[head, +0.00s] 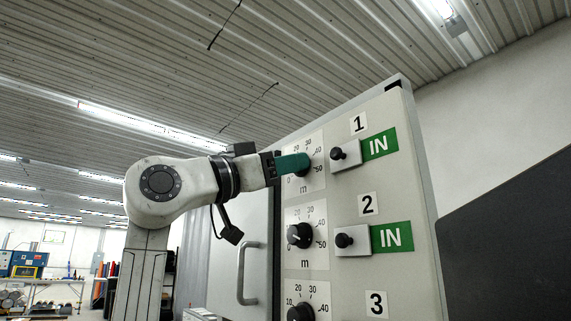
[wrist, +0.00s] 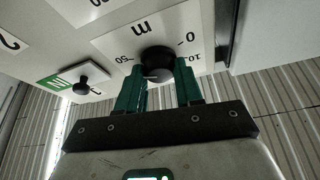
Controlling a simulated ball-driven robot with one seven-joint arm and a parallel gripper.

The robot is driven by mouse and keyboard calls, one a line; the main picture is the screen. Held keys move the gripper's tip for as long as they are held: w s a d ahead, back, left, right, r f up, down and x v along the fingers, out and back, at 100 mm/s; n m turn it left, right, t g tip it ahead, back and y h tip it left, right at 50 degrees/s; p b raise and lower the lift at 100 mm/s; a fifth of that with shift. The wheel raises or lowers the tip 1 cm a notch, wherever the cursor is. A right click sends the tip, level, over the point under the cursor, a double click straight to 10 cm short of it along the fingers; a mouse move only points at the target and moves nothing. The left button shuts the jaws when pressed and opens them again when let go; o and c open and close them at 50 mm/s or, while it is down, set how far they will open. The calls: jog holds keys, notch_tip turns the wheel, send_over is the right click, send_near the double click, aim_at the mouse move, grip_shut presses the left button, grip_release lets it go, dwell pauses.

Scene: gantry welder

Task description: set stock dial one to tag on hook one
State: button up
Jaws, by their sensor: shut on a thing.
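Stock dial one is a black knob (wrist: 157,62) on a white scale plate (head: 305,147) running from 0 to 50 with the letter m below. In the head view most of the knob is behind my gripper (head: 299,163). In the wrist view my gripper (wrist: 160,88) has its two green fingers on either side of the knob, shut on it. The scale is upside down there, and I cannot tell for sure which number the knob points to. Right of the dial, beside the number 1, a black peg (head: 338,154) sits on a white plate next to a green IN label (head: 379,145).
Dial two (head: 300,235) and its peg (head: 345,240) with a green IN label are below on the same panel. A third dial (head: 301,313) is at the bottom edge. A cabinet door handle (head: 247,272) stands out left of the panel.

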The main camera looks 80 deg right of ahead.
jog(key=shift+n, duration=0.6)
jog(key=n+t, duration=0.3)
jog(key=n, duration=0.7)
jog(key=n+t+y, duration=0.1)
jog(key=n+t, duration=0.2)
jog(key=n, duration=0.7)
jog(key=n+t+y, duration=0.1)
jog(key=n+t, duration=0.2)
jog(key=n, duration=0.7)
jog(key=shift+s+a+r+t, duration=0.15)
jog(key=shift+r+t, duration=0.25)
jog(key=o, duration=1)
jog(key=shift+o, duration=0.2)
